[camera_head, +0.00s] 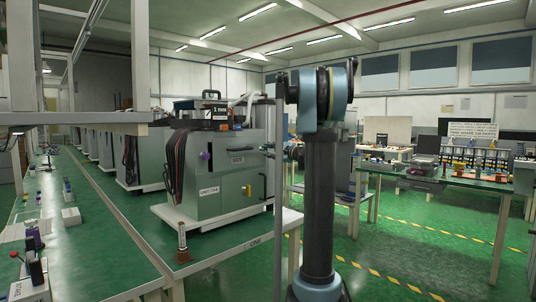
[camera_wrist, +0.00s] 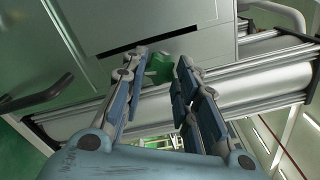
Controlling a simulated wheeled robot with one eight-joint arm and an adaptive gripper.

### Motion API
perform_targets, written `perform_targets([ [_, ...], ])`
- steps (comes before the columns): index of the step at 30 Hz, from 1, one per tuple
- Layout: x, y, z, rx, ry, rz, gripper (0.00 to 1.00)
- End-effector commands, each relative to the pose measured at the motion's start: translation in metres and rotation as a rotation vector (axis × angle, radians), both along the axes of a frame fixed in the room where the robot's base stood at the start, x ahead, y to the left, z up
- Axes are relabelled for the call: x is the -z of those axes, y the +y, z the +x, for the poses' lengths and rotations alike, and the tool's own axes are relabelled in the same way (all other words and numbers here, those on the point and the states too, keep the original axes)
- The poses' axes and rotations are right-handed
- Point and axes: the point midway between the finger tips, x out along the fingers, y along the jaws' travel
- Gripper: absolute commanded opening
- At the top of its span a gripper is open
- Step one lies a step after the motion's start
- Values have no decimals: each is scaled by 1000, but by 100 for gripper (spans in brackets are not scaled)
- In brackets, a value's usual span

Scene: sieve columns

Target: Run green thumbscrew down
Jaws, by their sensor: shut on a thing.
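In the wrist view the green thumbscrew (camera_wrist: 187,76) sits between the fingertips of my gripper (camera_wrist: 163,68), against the grey-green cabinet. My gripper is shut on it, with the right finger covering part of it. The thread and the seat under the thumbscrew are hidden. In the head view my upright arm stands in front, and I cannot make out the green thumbscrew there.
A silver cylinder with rails (camera_wrist: 250,83) runs close behind my fingers. A dark handle (camera_wrist: 48,97) juts out at left. In the head view a grey-green machine (camera_head: 228,170) stands on a long bench at left. A green-topped table (camera_head: 440,181) is at right, with open floor before it.

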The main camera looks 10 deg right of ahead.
Motion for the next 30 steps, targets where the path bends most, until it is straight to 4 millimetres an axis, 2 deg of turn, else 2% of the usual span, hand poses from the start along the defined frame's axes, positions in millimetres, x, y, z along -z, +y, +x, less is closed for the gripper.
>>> perform_targets([
  [30, 2, 2, -1, -1, 566, 775, 4],
])
